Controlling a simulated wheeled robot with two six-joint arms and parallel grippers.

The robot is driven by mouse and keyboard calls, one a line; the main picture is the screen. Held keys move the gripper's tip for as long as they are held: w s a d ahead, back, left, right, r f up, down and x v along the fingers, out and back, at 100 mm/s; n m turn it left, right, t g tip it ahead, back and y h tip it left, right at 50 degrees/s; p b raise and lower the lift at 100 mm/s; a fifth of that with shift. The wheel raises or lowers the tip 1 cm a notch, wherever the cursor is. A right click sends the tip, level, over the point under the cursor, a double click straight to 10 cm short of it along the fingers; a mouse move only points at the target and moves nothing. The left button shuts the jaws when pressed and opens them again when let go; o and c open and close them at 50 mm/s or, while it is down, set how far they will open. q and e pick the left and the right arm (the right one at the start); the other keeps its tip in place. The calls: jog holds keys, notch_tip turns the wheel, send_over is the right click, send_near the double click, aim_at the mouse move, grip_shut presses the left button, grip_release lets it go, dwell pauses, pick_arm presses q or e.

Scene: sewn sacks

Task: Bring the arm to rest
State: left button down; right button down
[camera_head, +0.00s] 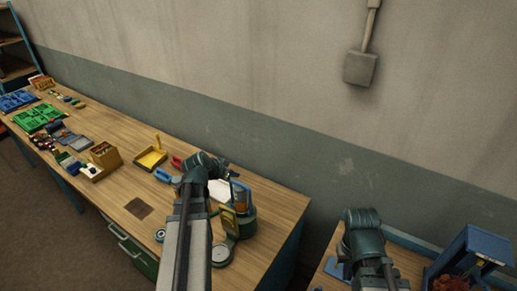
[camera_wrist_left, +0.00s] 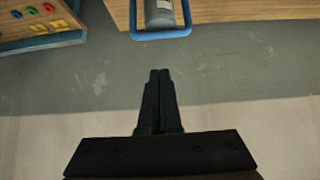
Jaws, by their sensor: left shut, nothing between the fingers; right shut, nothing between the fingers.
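My left gripper (camera_wrist_left: 159,75) shows in the left wrist view with its two dark fingers together and nothing between them. Behind the fingertips is the grey-green wall, and they touch nothing that I can see. In the head view my left arm (camera_head: 195,235) reaches up over the right end of the long bench, and its fingers cannot be made out. My right arm (camera_head: 365,248) is at the lower right, bent over a second table; its gripper is hidden.
The long wooden bench (camera_head: 95,207) holds a yellow tray (camera_head: 150,158), a wooden box (camera_head: 104,155) and green trays (camera_head: 40,117). A blue stand (camera_head: 470,255) is at the far right.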

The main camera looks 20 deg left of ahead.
pick_arm(q)
jog(key=s+d+f+m+g+b, duration=0.1)
jog(key=s+d+f+g+b, duration=0.3)
jog(key=d+f+b, duration=0.55)
jog(key=s+d+f+m+g+b, duration=0.1)
jog(key=s+d+f+g+b, duration=0.3)
jog(key=d+f, duration=1)
jog(key=s+d+f+g+y+b, duration=0.1)
jog(key=s+d+f+y+b, duration=0.1)
jog(key=s+d+b, duration=0.4)
jog(key=s+d, duration=0.2)
jog(key=d, duration=0.1)
jog(key=shift+s+y, duration=0.2)
jog(key=shift+y, duration=0.1)
